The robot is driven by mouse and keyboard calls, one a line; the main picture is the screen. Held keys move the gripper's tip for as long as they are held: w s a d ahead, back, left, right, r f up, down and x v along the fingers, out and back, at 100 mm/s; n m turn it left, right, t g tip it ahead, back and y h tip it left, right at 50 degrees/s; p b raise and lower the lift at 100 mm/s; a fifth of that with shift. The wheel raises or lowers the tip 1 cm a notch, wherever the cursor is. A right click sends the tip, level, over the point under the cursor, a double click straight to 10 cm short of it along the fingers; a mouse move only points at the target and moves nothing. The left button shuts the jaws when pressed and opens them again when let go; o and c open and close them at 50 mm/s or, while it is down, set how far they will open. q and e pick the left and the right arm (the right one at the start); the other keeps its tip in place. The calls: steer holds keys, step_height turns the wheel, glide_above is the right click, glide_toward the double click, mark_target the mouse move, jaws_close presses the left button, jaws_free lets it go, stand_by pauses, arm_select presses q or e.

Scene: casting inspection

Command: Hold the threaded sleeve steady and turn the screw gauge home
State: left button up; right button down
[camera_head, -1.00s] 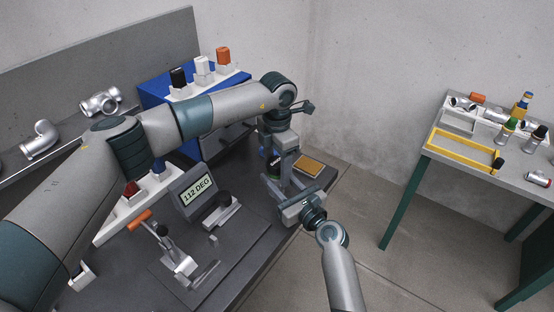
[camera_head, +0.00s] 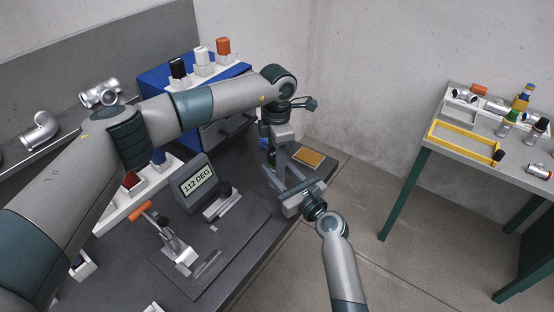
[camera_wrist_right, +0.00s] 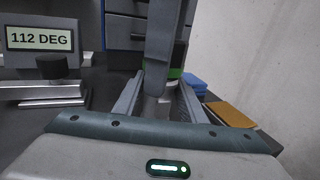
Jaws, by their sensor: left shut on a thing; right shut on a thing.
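The threaded sleeve (camera_wrist_right: 152,106) shows as a pale metal piece between the fingers of my right gripper (camera_wrist_right: 158,104), which is shut on it. The screw gauge (camera_wrist_right: 177,72) shows just above as a dark piece with a green band; it is also partly visible in the head view (camera_head: 271,153). My left gripper (camera_head: 277,160) points down from above and is shut on the gauge, one finger covering much of it in the wrist view. My right gripper (camera_head: 292,190) reaches in from the front right in the head view. The join between gauge and sleeve is hidden.
A display (camera_head: 195,182) reads 112 DEG. A clamp with an orange handle (camera_head: 160,232) and a black-knobbed fixture (camera_head: 222,203) stand on the bench. A blue drawer cabinet (camera_head: 155,88) stands behind. An orange-brown pad (camera_head: 308,157) lies beyond the grippers. A separate table (camera_head: 440,155) is at right.

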arm_select(q)
steer(key=shift+s+d+m, duration=0.1)
steer(key=shift+s+m, duration=0.05)
steer(key=shift+m, duration=0.15)
steer(key=o, duration=1.2)
steer(key=shift+r, duration=0.1)
step_height(320, 180, up, 3)
steer(key=shift+r, duration=0.75)
steer(key=shift+c, duration=0.5)
